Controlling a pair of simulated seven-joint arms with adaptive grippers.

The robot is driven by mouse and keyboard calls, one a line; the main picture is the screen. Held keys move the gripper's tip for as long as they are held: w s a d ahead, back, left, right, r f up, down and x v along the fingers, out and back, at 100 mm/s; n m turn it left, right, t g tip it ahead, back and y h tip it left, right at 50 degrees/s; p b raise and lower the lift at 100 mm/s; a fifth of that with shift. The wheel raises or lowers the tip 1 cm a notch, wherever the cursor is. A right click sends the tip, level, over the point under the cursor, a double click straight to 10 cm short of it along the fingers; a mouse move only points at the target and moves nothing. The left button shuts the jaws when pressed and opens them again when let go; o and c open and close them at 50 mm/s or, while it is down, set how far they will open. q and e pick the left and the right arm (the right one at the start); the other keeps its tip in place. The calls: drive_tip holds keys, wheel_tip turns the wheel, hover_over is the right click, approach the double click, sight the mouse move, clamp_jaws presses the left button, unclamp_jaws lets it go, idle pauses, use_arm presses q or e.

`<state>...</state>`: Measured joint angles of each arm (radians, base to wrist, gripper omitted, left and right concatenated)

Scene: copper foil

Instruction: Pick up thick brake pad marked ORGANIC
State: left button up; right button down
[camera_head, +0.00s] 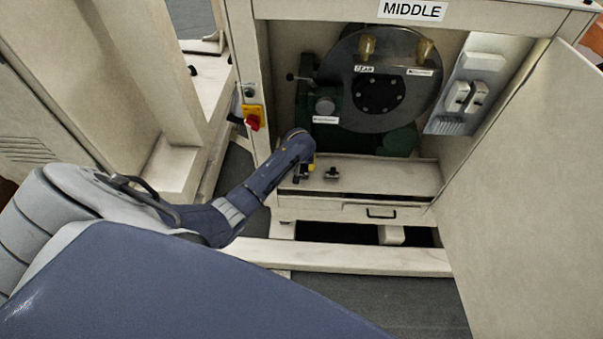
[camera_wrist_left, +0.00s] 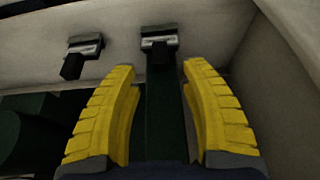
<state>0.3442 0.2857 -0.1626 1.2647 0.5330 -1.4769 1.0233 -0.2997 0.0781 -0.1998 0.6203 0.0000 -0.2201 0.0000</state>
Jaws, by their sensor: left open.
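Two small dark brake-pad-like pieces lie on the cream shelf. One (camera_head: 332,173) stands clear to the right of my left gripper (camera_head: 308,169); the other is close by the fingers and partly hidden in the head view. In the left wrist view one piece (camera_wrist_left: 83,45) is at the upper left, and another (camera_wrist_left: 160,38) is just beyond and between the yellow fingertips. My left gripper (camera_wrist_left: 160,75) is open, with a dark upright bar showing between its fingers. I cannot read ORGANIC or compare thickness. My right gripper is not in view.
The shelf (camera_head: 400,178) is inside a cabinet marked MIDDLE (camera_head: 412,10). Behind it stands a green machine with a large grey disc (camera_head: 405,110). An open door (camera_head: 530,190) bounds the right, and a red-yellow switch (camera_head: 253,120) sits on the left post. The shelf's right part is bare.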

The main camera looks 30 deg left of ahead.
sight(301, 166)
use_arm(q)
drive_tip(key=shift+x, duration=2.2)
drive_tip(key=shift+a, duration=0.1)
drive_tip(key=shift+s, duration=0.1)
clamp_jaws()
